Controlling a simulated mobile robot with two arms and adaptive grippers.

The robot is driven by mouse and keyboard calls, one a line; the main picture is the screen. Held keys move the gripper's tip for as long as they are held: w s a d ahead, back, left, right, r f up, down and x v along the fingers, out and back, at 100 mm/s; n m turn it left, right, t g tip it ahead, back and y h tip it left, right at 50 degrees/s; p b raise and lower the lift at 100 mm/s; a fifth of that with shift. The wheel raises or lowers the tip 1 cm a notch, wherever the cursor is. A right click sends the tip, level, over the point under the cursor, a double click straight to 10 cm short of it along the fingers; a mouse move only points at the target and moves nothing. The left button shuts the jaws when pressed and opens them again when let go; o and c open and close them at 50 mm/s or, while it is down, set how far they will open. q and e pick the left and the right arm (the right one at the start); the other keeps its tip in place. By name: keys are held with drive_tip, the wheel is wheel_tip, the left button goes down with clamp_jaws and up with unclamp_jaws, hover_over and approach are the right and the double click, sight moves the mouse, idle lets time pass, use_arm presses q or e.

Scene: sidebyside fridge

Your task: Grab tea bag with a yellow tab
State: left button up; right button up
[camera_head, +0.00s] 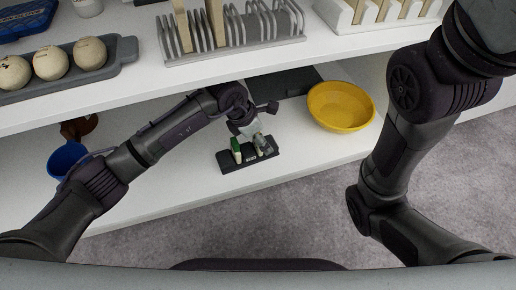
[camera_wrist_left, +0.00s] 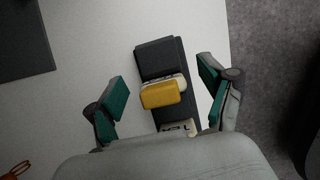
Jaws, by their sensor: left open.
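The yellow tab (camera_wrist_left: 161,95) of the tea bag shows in the left wrist view, above a pale body in a black holder (camera_wrist_left: 158,56). In the head view the black holder (camera_head: 234,166) stands on the lower shelf, near its front edge. My left gripper (camera_wrist_left: 163,95) is open, with a green-padded finger on each side of the yellow tab and gaps between. In the head view my left gripper (camera_head: 249,142) is over the holder and hides part of it; the yellow tab cannot be made out there. My right arm shows at the right, but its gripper is out of view.
On the lower shelf, a yellow bowl (camera_head: 341,105) stands right of the holder and a blue cup (camera_head: 67,158) far left. The upper shelf overhangs, carrying a grey rack (camera_head: 236,38) and a tray with balls (camera_head: 50,63).

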use_arm(q)
drive_tip(key=shift+f, duration=0.15)
drive_tip(key=c, duration=0.8)
drive_tip(key=shift+c, duration=0.2)
